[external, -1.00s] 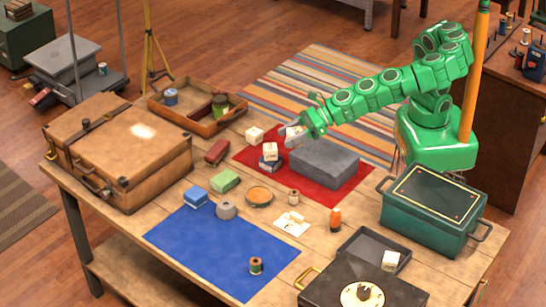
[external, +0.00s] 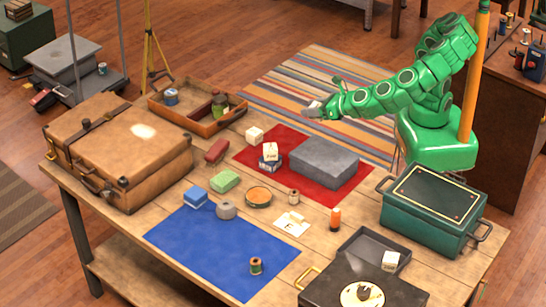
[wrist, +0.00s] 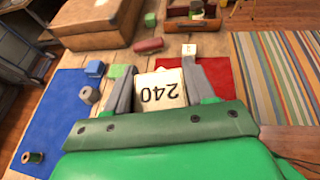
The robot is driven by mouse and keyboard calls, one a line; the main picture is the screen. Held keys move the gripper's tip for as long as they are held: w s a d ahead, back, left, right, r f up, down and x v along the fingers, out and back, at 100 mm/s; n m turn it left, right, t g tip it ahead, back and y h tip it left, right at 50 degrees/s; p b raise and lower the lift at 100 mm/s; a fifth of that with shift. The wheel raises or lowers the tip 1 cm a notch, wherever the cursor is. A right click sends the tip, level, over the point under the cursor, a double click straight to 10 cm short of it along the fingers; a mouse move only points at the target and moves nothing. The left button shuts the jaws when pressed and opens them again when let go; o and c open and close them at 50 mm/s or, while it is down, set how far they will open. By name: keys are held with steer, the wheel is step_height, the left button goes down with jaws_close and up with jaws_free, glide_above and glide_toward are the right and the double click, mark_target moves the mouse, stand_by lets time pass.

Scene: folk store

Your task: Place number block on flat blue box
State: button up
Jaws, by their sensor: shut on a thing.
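My gripper (external: 316,112) is raised above the back of the red cloth. In the wrist view my gripper (wrist: 155,88) is shut on a cream number block (wrist: 160,88) marked 240. A blue box (external: 195,197) lies on the table at the back left corner of the blue cloth; it also shows in the wrist view (wrist: 95,68).
A grey box (external: 324,162) lies on the red cloth (external: 335,192). Another pale block (external: 254,134) is at its back left edge. The blue cloth (external: 215,250) is mostly bare.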

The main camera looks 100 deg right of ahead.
mark_target(322, 154)
steer(key=s+d+m+g+h, duration=0.2)
steer(key=s+d, duration=0.2)
steer(key=shift+a+f, duration=0.15)
steer(key=shift+f, duration=4.4)
steer(key=shift+a+f, duration=0.1)
steer(key=shift+f, duration=4.4)
steer(key=o, duration=1)
steer(key=shift+f, duration=0.1)
steer(key=shift+s+a+r, duration=0.15)
steer(key=shift+a+r, duration=0.1)
steer(key=v, duration=1.1)
steer(key=shift+s, duration=0.3)
